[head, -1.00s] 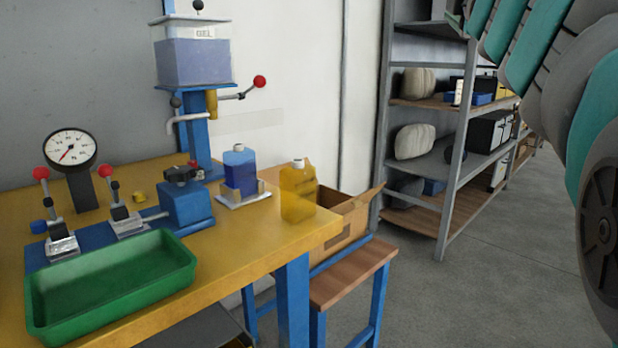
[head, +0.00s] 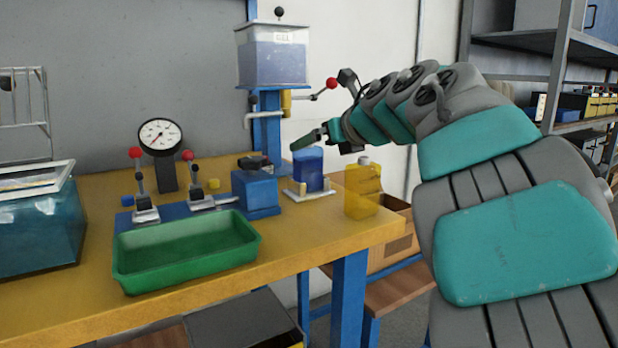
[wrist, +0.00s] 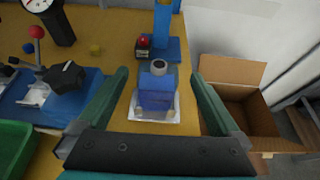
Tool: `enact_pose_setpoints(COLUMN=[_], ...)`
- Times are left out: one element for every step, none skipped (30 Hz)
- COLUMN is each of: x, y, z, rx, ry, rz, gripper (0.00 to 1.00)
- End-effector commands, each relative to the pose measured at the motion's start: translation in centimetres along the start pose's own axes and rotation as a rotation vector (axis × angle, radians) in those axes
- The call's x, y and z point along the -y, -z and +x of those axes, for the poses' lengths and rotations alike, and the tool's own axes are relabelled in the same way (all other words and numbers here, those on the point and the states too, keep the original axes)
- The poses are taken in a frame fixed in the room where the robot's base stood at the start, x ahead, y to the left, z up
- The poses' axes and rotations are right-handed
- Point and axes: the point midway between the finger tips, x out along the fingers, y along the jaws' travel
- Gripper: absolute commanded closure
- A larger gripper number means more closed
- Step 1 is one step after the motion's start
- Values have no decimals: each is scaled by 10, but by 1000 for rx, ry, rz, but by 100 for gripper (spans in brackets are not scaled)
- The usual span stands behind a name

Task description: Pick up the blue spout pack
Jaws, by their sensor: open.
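The blue spout pack (head: 308,168) stands upright in a small white holder (head: 309,194) on the yellow bench. In the wrist view the blue pack (wrist: 157,90) shows with its grey round cap, between my two green fingers but farther off. My gripper (head: 308,141) is at the pack's top in the head view; the wrist view shows the fingers (wrist: 157,90) spread wide on either side, with nothing held. I cannot tell whether a finger touches the pack.
A yellow spout pack (head: 362,190) stands right of the holder near the bench edge. A green tray (head: 187,250), blue clamp fixture (head: 256,193) and gauge (head: 160,137) are to the left. A filling stand with a gel tank (head: 272,55) rises behind. An open cardboard box (wrist: 232,97) is at right.

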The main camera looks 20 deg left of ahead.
Motion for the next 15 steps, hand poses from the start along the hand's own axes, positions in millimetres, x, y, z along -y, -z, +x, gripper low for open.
enact_pose_setpoints(x=[-1,0,0,1,1,1,0,0,-1,-1,-2,-3,-3,-3,-2], y=[-1,-1,-1,0,0,0,0,1,1,2,2,2,2,2,2], z=[8,12,16,18,20,22,24,26,30,34,38,44,48,52,57], rx=[0,0,1,1,1,1,1,0,-1,-1,-1,-1,-1,0,0], ry=[-2,-1,0,1,1,0,0,-1,-1,-2,-3,-3,-2,-1,0], rz=[-1,0,2,2,3,3,3,3,3,3,4,4,3,3,3], gripper=[0,0,0,0,0,0,0,0,0,0,0,0,0,0,0])
